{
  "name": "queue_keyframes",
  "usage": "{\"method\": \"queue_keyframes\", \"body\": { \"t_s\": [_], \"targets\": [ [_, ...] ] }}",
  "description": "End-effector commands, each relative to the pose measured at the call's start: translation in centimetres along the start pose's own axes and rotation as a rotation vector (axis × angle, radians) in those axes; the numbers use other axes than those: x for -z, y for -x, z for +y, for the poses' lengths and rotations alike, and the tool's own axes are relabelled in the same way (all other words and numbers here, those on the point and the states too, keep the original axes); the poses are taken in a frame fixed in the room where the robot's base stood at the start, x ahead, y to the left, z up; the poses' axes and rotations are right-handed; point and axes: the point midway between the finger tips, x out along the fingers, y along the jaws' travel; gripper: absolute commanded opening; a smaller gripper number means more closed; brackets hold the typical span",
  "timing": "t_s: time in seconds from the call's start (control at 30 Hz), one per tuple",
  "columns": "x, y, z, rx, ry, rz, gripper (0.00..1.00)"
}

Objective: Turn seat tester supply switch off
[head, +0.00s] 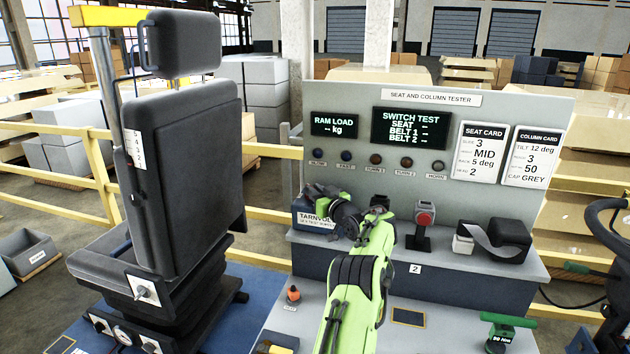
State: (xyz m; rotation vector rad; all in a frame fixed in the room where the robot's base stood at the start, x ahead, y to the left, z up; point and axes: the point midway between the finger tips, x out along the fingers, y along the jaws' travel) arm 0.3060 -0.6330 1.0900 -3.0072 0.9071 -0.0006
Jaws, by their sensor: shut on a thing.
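The seat and column tester is a grey upright panel (320,110) behind a stepped grey bench. A dark blue supply box (306,221) with a white label reading "TARNVOLT" stands at the bench's left end. My green and black arm reaches up from the bottom middle and bends left to this box. My gripper (318,192) is at the top of the box, shut on what appears to be its supply switch. The gripper and wrist hide the switch, so its position cannot be told. Both panel displays (411,130) are lit with green text.
A red button on a stand (424,216) and a black dispenser (494,242) stand right of my arm. A black seat (190,160) stands close on the left. An orange knob (293,295) and a green-handled tool (500,328) are on the lower bench.

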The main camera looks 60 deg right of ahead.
Motion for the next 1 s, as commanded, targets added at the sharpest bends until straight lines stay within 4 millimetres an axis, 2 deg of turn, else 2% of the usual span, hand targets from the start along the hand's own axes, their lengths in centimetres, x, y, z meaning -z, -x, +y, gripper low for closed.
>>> {"method": "queue_keyframes", "body": {
  "t_s": [0.03, 0.5, 1.0],
  "targets": [
    [0.56, 0.02, 0.15, 0.011, 0.001, 0.001, 0.00],
    [0.29, -0.05, 0.24, 0.088, 0.003, 0.002, 0.00],
    [0.20, -0.07, 0.22, 0.096, 0.002, 0.004, 0.00]
  ]
}}
